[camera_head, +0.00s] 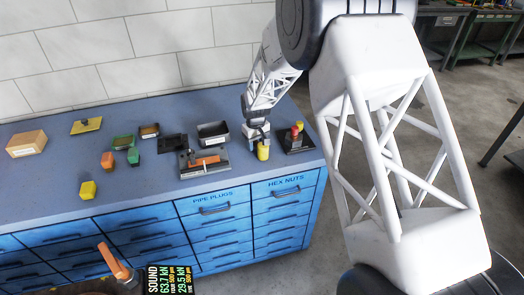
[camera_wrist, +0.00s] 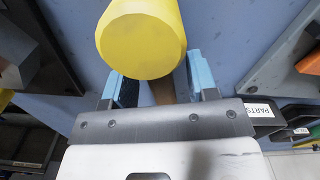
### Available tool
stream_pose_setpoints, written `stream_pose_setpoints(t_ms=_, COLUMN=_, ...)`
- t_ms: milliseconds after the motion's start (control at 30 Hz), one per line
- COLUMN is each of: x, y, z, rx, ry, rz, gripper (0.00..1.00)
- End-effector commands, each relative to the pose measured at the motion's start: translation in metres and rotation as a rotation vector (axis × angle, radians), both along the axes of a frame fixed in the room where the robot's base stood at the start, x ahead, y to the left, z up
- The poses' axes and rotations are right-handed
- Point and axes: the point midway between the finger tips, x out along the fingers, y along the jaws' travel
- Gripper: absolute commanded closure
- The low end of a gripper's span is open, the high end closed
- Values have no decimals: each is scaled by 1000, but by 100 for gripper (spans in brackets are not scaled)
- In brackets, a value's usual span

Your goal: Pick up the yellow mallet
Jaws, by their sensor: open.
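The yellow mallet (camera_head: 263,152) is at the right part of the blue bench top, right beside my gripper (camera_head: 258,138). In the wrist view its round yellow head (camera_wrist: 141,42) is large and close to the camera. Its brown handle (camera_wrist: 161,92) shows below the head, between the two blue fingers of my gripper (camera_wrist: 163,80). The fingers are open, apart on either side of the handle. The head hides part of the handle and fingers, so I cannot tell whether either finger touches it.
A black base with a red knob (camera_head: 296,135) stands close on the right. A grey bin (camera_head: 213,134) and a dark tray with an orange item (camera_head: 205,162) are close on the left. Several small blocks lie farther left. The bench's front edge is near.

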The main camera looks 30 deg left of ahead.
Motion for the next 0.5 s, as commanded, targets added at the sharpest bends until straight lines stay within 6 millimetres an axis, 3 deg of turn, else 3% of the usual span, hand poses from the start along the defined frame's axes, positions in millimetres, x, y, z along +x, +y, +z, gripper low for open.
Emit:
stream_pose_setpoints(t_ms=100, x=0, y=0, z=0, rx=0, ry=0, rz=0, gripper=48)
stream_pose_setpoints(t_ms=433, x=0, y=0, z=0, rx=0, ry=0, rz=0, gripper=99)
stream_pose_setpoints(t_ms=500, x=0, y=0, z=0, rx=0, ry=0, rz=0, gripper=100)
